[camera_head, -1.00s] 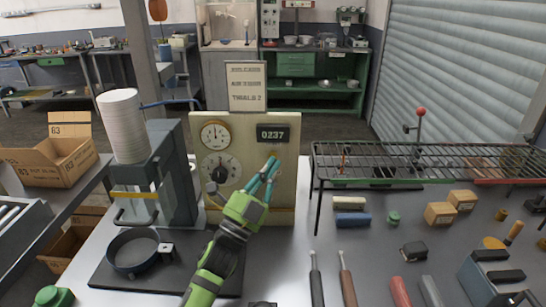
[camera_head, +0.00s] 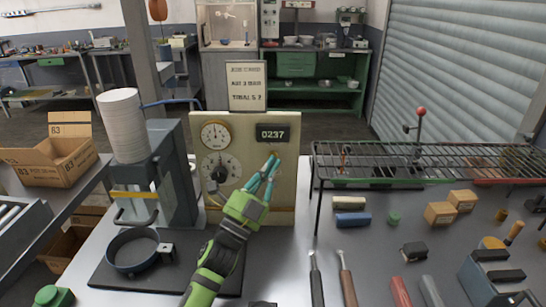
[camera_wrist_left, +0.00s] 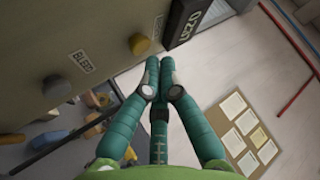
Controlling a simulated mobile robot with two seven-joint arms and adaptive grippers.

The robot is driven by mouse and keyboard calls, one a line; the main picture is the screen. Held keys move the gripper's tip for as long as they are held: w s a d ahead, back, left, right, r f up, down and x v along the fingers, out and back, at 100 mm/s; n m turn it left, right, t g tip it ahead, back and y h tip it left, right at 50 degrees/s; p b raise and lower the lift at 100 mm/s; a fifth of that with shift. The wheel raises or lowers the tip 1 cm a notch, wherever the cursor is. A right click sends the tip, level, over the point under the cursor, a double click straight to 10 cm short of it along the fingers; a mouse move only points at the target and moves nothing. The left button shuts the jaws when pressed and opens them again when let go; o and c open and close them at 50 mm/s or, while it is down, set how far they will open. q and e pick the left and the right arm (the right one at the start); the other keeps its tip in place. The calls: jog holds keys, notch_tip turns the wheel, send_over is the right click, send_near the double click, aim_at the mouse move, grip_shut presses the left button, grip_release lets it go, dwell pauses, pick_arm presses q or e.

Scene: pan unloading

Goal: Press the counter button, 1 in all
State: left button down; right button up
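A beige panel (camera_head: 286,200) stands on the bench with two dials and a dark counter display (camera_head: 272,134) reading 0237. The display also shows in the left wrist view (camera_wrist_left: 190,20). My left gripper (camera_head: 273,162) is in front of the panel, just below the display. In the left wrist view its teal fingertips (camera_wrist_left: 158,72) are together and empty, close to the button beside the display. I cannot tell whether they touch it. My right gripper is out of view.
A grey press (camera_head: 170,165) with a white stack stands left of the panel. A round dark pan (camera_head: 133,250) lies in front of it. A wire rack (camera_head: 420,165) stands on the right, with boxes and tools on the bench around it.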

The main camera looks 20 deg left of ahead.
pick_arm(q)
jog(key=shift+w, duration=0.35)
jog(key=shift+w+a+b, duration=0.2)
jog(key=shift+w+b, duration=0.1)
jog(key=shift+w, duration=0.05)
dwell(0.5)
jog(key=shift+s, duration=0.1)
dwell(0.4)
jog(key=shift+s+d+p, duration=0.25)
jog(key=shift+s+p, duration=0.05)
jog(key=shift+s, duration=0.45)
jog(key=shift+s+d+p, duration=0.25)
jog(key=shift+s, duration=0.55)
jog(key=shift+s+d+p, duration=0.2)
jog(key=shift+s, duration=0.6)
jog(key=shift+s+d+p, duration=0.25)
jog(key=shift+s, duration=0.55)
